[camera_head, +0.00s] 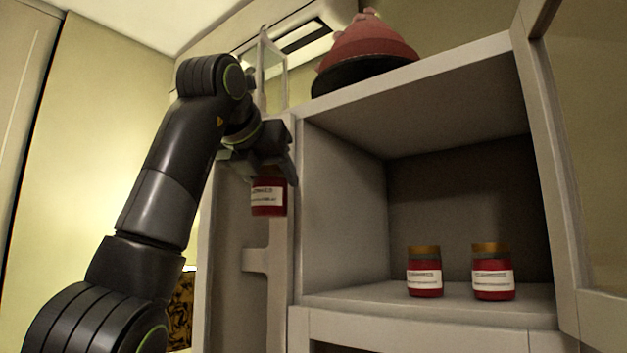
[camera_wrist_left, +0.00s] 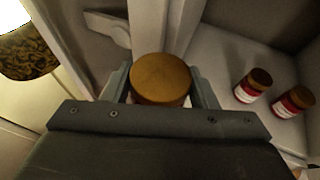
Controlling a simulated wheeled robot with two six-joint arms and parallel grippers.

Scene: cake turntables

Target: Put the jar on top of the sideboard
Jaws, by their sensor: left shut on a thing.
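My left gripper (camera_head: 268,165) is shut on a jar (camera_head: 268,197) with red contents and a white label. It holds the jar upright in the air, in front of the left edge of the sideboard (camera_head: 343,220). In the left wrist view the jar's brownish-gold lid (camera_wrist_left: 161,79) sits between the two fingers (camera_wrist_left: 160,90). The sideboard's top (camera_head: 440,66) is above the gripper's height. Two similar jars stand inside on the shelf: one on the left (camera_head: 425,272) and one on the right (camera_head: 493,272). My right gripper is not in view.
A red cake-like dome on a dark round stand (camera_head: 365,75) sits on the sideboard's top. A glass-paned door (camera_head: 590,150) stands open at the right, and another open door (camera_head: 240,290) is at the left. The top's right part looks bare.

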